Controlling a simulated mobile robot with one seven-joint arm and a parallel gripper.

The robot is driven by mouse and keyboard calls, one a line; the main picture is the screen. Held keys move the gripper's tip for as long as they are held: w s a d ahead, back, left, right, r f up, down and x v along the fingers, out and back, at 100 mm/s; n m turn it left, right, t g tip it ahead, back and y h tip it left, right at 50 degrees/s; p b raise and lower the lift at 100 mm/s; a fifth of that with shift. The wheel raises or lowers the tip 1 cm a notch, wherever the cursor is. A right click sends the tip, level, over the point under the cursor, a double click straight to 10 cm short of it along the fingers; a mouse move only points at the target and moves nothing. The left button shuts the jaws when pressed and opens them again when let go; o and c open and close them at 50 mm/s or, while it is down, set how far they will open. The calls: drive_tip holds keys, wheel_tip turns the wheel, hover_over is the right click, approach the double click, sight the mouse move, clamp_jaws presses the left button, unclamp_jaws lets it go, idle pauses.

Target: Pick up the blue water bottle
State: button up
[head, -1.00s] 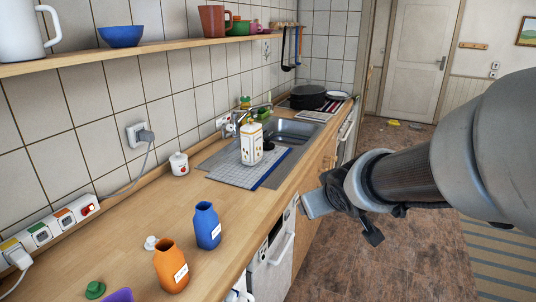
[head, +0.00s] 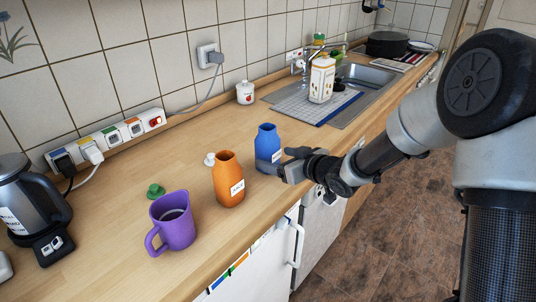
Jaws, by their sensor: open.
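The blue water bottle (head: 267,147) stands upright and uncapped on the wooden counter, with a white label low on its side. My gripper (head: 287,163) is open, at the right of the bottle near the counter's front edge. One finger overlaps the bottle's right side in the picture. I cannot tell whether it touches the bottle. The gap between the fingers is hard to make out from this angle.
An orange bottle (head: 228,180) stands left of the blue one, with a white cap (head: 209,159) behind it. A purple mug (head: 173,222), green cap (head: 155,191) and kettle (head: 30,200) are farther left. A white jar (head: 245,94) and the sink (head: 365,78) are behind.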

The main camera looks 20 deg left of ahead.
sight(263, 125)
drive_tip(key=b+x, duration=0.1)
drive_tip(key=x, duration=0.7)
drive_tip(key=shift+w+a+f, duration=0.1)
drive_tip(key=shift+w+a, duration=0.1)
drive_tip(key=shift+a, duration=0.15)
drive_tip(key=c, duration=1.4)
wheel_tip(263, 125, up, 10)
drive_tip(key=p, duration=0.2)
drive_tip(key=shift+p, duration=0.4)
